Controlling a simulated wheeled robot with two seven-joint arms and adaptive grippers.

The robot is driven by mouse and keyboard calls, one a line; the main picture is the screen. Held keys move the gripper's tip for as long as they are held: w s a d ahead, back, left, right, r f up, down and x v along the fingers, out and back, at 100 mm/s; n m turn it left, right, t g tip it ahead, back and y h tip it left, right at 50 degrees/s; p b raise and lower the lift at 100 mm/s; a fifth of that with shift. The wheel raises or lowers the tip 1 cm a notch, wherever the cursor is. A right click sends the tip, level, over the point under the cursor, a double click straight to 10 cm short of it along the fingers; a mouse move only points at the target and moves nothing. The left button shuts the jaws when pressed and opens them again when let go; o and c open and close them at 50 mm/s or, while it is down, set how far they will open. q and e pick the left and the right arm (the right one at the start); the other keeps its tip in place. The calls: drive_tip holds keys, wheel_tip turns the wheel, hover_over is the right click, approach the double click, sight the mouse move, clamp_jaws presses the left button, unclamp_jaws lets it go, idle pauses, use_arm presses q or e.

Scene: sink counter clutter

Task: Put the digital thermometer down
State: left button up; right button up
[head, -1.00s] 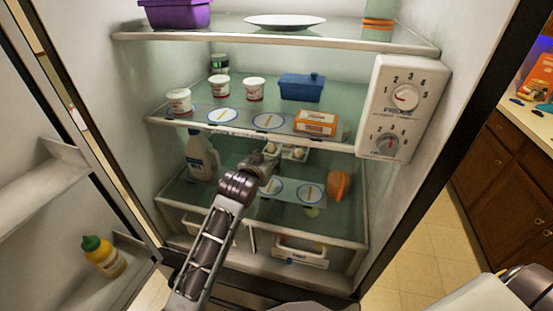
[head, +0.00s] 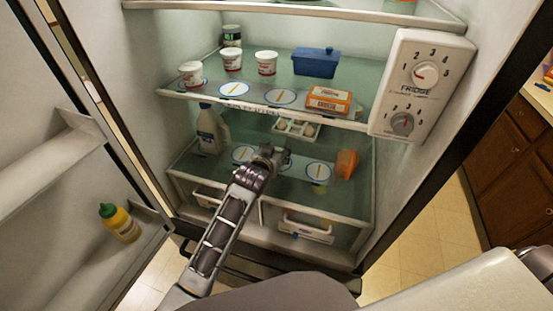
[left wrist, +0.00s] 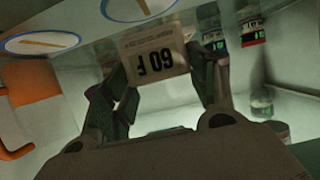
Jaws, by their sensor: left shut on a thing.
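My left gripper (head: 270,157) reaches into the open fridge, over the lower glass shelf (head: 295,190). In the left wrist view, the gripper (left wrist: 160,80) is shut on the digital thermometer (left wrist: 157,55), a small pale block whose display reads "60 F" upside down. The thermometer is between the two fingers. In the head view it is too small and covered to make out. I cannot tell whether it touches the shelf. My right gripper is not in view.
Round marked discs (head: 318,171) lie on the lower shelf, one partly behind my gripper. A milk jug (head: 210,130) stands left, an egg tray (head: 296,127) behind, an orange object (head: 346,162) right. The upper shelf edge (head: 250,108) runs above. A bottle (head: 120,222) stands in the door.

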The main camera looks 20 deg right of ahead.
use_arm(q)
drive_tip(key=shift+f, duration=1.9)
drive_tip(key=o, duration=1.1)
drive_tip(key=shift+f, duration=0.1)
drive_tip(key=shift+s, duration=0.1)
drive_tip(key=v, duration=1.2)
